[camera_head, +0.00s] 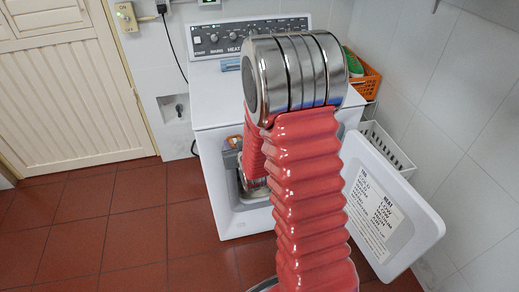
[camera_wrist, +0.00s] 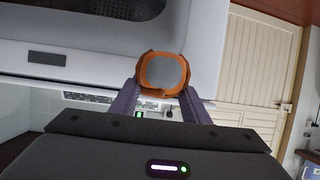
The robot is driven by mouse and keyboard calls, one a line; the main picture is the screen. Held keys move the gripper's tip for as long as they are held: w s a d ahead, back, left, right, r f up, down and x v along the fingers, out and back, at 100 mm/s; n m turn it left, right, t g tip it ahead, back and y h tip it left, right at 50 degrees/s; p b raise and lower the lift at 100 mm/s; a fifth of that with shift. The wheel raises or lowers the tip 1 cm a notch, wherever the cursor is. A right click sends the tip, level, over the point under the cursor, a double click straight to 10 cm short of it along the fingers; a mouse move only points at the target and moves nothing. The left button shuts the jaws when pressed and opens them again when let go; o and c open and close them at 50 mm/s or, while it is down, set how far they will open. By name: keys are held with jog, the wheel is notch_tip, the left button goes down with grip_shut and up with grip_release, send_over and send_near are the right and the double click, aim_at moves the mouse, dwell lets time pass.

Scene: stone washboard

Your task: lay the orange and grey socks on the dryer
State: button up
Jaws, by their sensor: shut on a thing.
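The orange and grey socks (camera_wrist: 163,73) show in the wrist view as one rounded bundle, with an orange rim around a grey middle. My gripper (camera_wrist: 162,88) is shut on them, one finger on each side. In the head view a small orange and grey patch (camera_head: 235,142) shows beside my red arm, in front of the dryer; most of my gripper is hidden there. The white dryer (camera_head: 215,100) stands against the back wall, its top partly hidden by my arm. In the wrist view the dryer's white front (camera_wrist: 215,25) is close to the socks.
An orange basket (camera_head: 368,84) with a green item stands behind my arm, above a white basket (camera_head: 392,150). A blue item (camera_head: 230,65) lies on the dryer's top. Red floor tiles at left are clear.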

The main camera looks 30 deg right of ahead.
jog(key=a+r+n+y, duration=0.1)
jog(key=a+r, duration=0.3)
jog(key=a, duration=0.3)
jog(key=a+r+n+y, duration=0.1)
jog(key=a+r, duration=0.3)
jog(key=a, duration=0.3)
jog(key=shift+w+a+r+y, duration=0.15)
jog(key=shift+a+r+y, duration=0.15)
jog(key=shift+y, duration=0.1)
